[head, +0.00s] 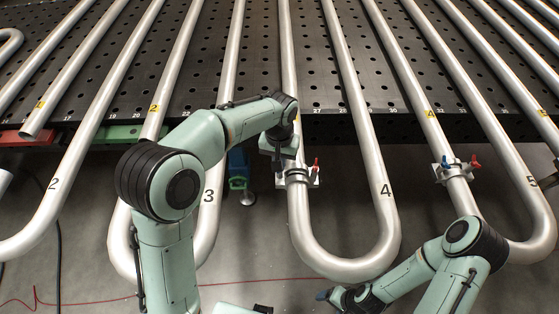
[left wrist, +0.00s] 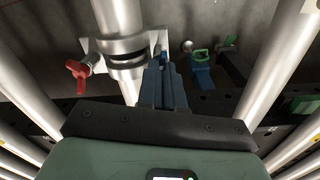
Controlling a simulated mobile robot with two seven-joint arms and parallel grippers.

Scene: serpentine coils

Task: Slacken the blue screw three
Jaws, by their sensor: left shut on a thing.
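A pale clamp (head: 297,180) sits around the steel pipe left of the number 4. Its red screw (head: 316,165) shows on the right side. The clamp (left wrist: 125,50) and red screw (left wrist: 78,70) also show in the left wrist view, with the red screw on the left. My left gripper (head: 282,166) is at the clamp's other side. In the left wrist view its fingers (left wrist: 163,75) are closed together beside the clamp, on the blue screw, which they hide. My right gripper (head: 328,295) is low in the head view, away from the clamp; its jaw opening is not clear.
A second clamp (head: 452,171) with red and blue screws is on a pipe at the right. Long bent pipes run over the black perforated table (head: 270,75). A blue and green fixture (head: 238,170) stands close left of my left gripper.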

